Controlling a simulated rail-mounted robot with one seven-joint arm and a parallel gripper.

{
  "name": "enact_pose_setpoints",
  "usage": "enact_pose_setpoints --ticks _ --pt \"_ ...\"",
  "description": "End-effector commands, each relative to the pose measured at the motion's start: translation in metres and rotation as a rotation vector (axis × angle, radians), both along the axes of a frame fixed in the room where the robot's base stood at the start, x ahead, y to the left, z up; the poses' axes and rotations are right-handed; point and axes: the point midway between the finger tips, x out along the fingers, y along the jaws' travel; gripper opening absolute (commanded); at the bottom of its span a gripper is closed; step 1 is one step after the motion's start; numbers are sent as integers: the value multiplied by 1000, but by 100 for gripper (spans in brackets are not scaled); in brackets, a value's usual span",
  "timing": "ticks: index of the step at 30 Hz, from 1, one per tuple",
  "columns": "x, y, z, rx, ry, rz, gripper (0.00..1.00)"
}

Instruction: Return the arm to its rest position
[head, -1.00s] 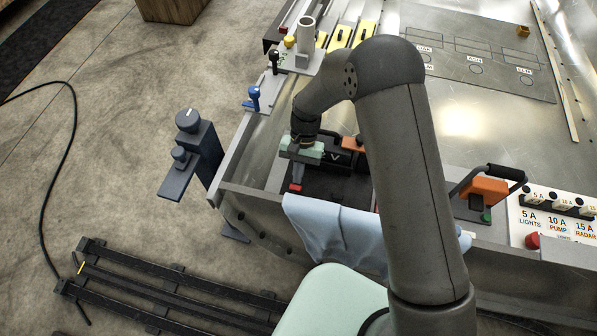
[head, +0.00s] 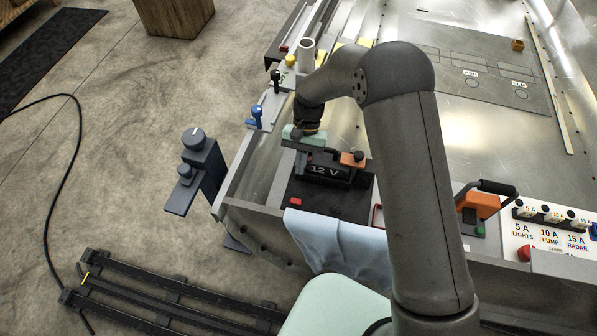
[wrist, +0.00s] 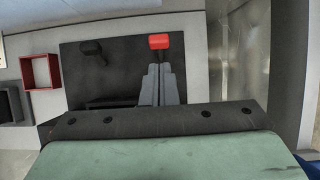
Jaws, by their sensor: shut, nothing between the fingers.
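My arm (head: 425,190) rises in front of the bench and bends over to the left. My gripper (head: 301,160), with a mint-green body, hangs over the bench's near left corner, beside the black 12 V battery (head: 325,170). In the wrist view my gripper's grey fingers (wrist: 161,72) are together with nothing between them. They point toward a red block (wrist: 160,41) on a black tray, and look apart from it. The red block also shows in the head view (head: 296,202). No marker for the rest position is visible.
A blue cloth (head: 335,245) hangs over the bench's front edge. An orange part with a black handle (head: 480,203) and a fuse panel (head: 545,235) stand to the right. Dark blue posts with knobs (head: 205,160) stand left. A red frame (wrist: 40,72) shows in the wrist view.

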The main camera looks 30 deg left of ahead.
Motion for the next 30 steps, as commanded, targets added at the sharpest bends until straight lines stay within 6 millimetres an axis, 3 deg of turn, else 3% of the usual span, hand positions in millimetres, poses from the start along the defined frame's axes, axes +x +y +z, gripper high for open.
enact_pose_setpoints --ticks 11,14,16,20,23,26,30 --pt "4 -1 11 1 -2 -1 0" --pt "12 -12 28 10 -18 -10 0" --pt "22 -29 53 25 -45 -22 0" --pt "39 -87 121 57 -117 -55 0" --pt "41 -144 173 77 -182 -86 0" --pt "31 -199 218 90 -248 -115 0" --pt "0 -270 266 100 -340 -159 0"
